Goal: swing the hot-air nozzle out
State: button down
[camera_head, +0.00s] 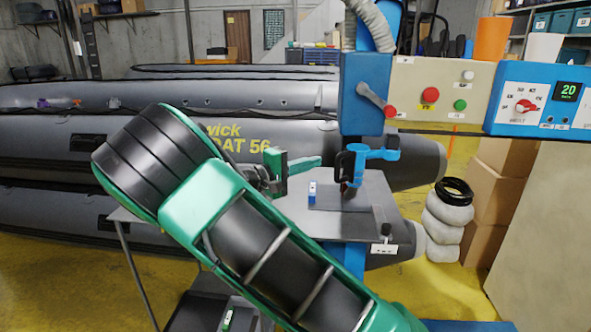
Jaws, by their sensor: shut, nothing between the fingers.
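A blue fitting, which looks like the hot-air nozzle (371,154), sits under the blue machine head (362,95) in the middle right. Its dark lower end points down over a grey plate. A lever with a red knob (389,111) is on the side of the head. My gripper (316,162) is shut and empty, its green fingers pointing right toward the nozzle. A small gap shows between fingertips and nozzle in the picture; the depth between them is hard to tell. My arm hides part of the table.
The grey work table (383,204) stands below the nozzle, with a small blue-and-white item (312,192) on it. A control panel (440,90) is at right. Large grey boats (60,135) fill the back. Boxes (500,165) and stacked rolls (446,222) stand right.

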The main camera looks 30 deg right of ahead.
jog(key=shift+s+d, duration=0.25)
jog(key=shift+s, duration=0.35)
jog(key=shift+s+d, duration=0.25)
jog(key=shift+s, duration=0.4)
jog(key=shift+s+d, duration=0.25)
jog(key=shift+s, duration=0.35)
jog(key=shift+s, duration=0.1)
